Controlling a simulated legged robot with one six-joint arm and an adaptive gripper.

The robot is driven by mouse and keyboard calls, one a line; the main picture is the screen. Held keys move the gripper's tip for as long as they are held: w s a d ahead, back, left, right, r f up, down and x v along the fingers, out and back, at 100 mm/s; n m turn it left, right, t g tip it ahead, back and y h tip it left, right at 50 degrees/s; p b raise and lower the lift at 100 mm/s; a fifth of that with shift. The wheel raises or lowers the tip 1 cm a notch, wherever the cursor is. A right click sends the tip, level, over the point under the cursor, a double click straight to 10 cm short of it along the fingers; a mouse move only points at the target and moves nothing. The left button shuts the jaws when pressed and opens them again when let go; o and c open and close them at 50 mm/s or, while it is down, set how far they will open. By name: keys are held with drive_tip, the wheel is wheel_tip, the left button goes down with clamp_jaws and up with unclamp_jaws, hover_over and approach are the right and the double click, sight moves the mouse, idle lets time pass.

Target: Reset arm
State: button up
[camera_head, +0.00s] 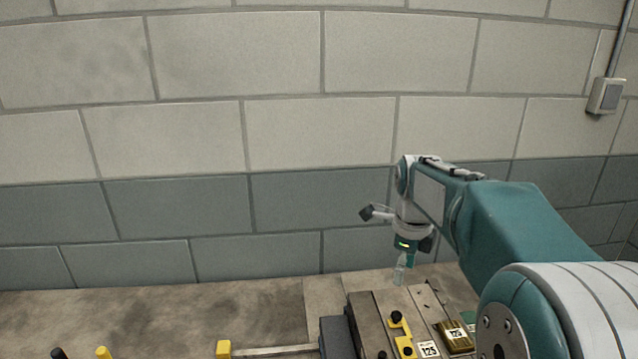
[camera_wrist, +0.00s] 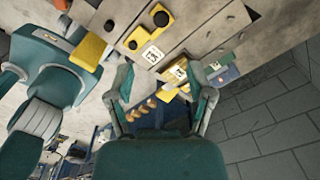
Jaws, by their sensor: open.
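My teal arm reaches in from the right in the head view. My gripper (camera_head: 400,272) hangs pointing down above the far part of a bench with metal mould parts, apart from them. In the wrist view my gripper (camera_wrist: 163,92) has its two fingers spread wide, with nothing held between them. Beyond the fingers lie a yellow block (camera_wrist: 176,76) and a white number label (camera_wrist: 152,55). The fingertips are small and partly edge-on in the head view.
Below my gripper are a metal plate (camera_head: 372,322), a yellow clamp with black knobs (camera_head: 401,335), a label reading 125 (camera_head: 428,349) and a yellow labelled block (camera_head: 456,336). A yellow-ended rod (camera_head: 270,351) lies left. A block wall (camera_head: 320,140) stands behind.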

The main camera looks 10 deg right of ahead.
drive_tip(key=s+a+n+t, duration=0.2)
drive_tip(key=s+a+n, duration=0.2)
drive_tip(key=s+n, duration=0.6)
drive_tip(key=s+a+n+t, duration=0.3)
drive_tip(key=s+n, duration=0.8)
drive_tip(key=n, duration=0.5)
drive_tip(key=shift+s+a+f+t, duration=0.25)
drive_tip(key=shift+a+f+t, duration=0.05)
drive_tip(key=shift+a+f, duration=0.1)
